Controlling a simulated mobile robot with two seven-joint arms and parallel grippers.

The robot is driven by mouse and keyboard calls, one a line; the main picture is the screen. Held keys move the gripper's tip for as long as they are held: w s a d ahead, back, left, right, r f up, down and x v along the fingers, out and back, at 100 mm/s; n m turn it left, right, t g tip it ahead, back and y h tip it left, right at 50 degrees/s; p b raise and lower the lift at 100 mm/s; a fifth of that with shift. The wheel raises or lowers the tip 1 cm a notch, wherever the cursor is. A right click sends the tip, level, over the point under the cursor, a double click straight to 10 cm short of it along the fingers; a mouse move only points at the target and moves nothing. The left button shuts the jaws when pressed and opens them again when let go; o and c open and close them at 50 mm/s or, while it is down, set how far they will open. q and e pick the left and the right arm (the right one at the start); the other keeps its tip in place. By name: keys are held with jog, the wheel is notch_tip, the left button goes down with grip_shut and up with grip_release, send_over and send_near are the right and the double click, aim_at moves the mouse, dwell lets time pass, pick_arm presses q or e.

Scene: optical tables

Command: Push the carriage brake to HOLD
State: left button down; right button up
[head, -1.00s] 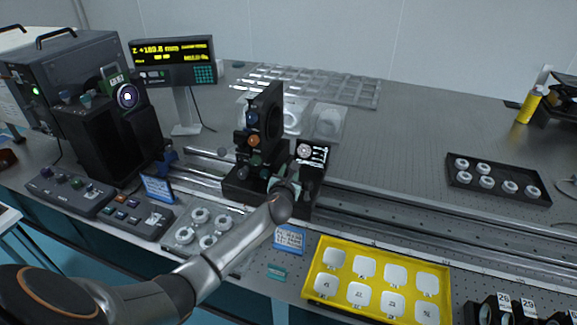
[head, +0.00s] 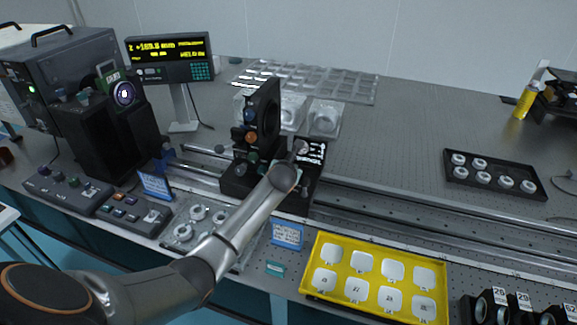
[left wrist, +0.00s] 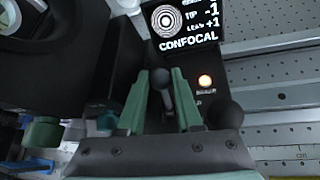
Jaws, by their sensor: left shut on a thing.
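The carriage (head: 241,178) sits on the rail, with a black upright holding knobs and a small display (head: 313,151) reading CONFOCAL. My left arm reaches over it, and the forearm hides most of the gripper in the head view. In the left wrist view, the green-fingered left gripper (left wrist: 166,92) is closed around a dark lever (left wrist: 160,78) below the display (left wrist: 185,22). A black ball knob (left wrist: 226,112) stands right of the fingers. I cannot tell which part is the brake. My right gripper is not in view.
A yellow tray (head: 309,274) of pale squares lies front right of the carriage. A black tray (head: 497,172) of rings is further right. A readout (head: 168,57) and control boxes (head: 136,213) stand left. Rails run right from the carriage.

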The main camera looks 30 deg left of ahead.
pick_arm(q)
jog(key=shift+f, duration=0.1)
jog(key=c, duration=0.9)
grip_release()
jog(key=shift+o, duration=0.2)
jog(key=v, duration=1.2)
jog(key=shift+s+r, duration=0.2)
